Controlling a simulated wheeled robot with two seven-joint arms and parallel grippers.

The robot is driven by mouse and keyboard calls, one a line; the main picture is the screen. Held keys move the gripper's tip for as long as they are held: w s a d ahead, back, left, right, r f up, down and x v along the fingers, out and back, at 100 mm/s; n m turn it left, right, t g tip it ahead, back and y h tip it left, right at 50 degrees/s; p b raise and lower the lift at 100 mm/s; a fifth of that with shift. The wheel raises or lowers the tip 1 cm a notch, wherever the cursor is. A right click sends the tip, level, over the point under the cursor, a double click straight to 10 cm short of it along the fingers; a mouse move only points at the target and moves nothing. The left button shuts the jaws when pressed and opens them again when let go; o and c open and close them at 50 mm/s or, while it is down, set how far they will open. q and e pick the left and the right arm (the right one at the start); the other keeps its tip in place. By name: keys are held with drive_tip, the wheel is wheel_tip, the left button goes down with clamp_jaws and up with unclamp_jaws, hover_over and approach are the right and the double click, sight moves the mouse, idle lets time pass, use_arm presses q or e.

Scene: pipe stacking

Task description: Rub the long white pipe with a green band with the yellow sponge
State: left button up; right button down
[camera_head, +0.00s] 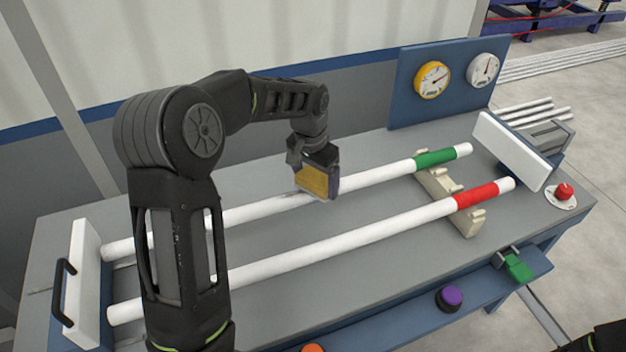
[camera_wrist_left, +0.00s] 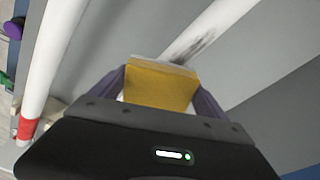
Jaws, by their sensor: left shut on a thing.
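The long white pipe with a green band (camera_head: 378,175) lies across the bench, the farther of two pipes, its green end resting on a cream notched support. The yellow sponge (camera_head: 316,181) is held in my left gripper (camera_head: 318,172), which is shut on it. The sponge is at the middle of the green-banded pipe; whether it touches the pipe is hard to tell. In the left wrist view, the sponge (camera_wrist_left: 160,84) sits between the fingers, with a dark smudge on the pipe (camera_wrist_left: 208,40) just beyond it. My left arm hides part of the pipe's left portion.
A white pipe with a red band (camera_head: 390,226) lies parallel and nearer. The cream support (camera_head: 447,200) holds both right ends. White end plates stand at left (camera_head: 84,285) and right (camera_head: 511,152). A gauge panel (camera_head: 447,82) stands at the back. Buttons line the front ledge.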

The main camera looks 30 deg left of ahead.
sight(301, 193)
use_arm(q)
drive_tip(key=shift+w+d+f+p, duration=0.15)
drive_tip(key=shift+w+d+p, duration=0.15)
drive_tip(key=shift+w+d, duration=0.95)
drive_tip(key=shift+w+a, duration=0.1)
drive_tip(key=shift+a, duration=0.1)
drive_tip(key=shift+s+a+b, duration=0.35)
drive_tip(key=shift+s+a, duration=0.75)
drive_tip(key=shift+s, duration=0.3)
drive_tip(key=shift+s+a+f+b, duration=0.1)
drive_tip(key=shift+s+a+b, duration=0.15)
drive_tip(key=shift+s+a, duration=0.4)
drive_tip(key=shift+s+a+f+b, duration=0.1)
drive_tip(key=shift+s+a+b, duration=0.1)
drive_tip(key=shift+s+a, duration=0.45)
drive_tip(key=shift+s+d, duration=0.15)
drive_tip(key=shift+s, duration=0.1)
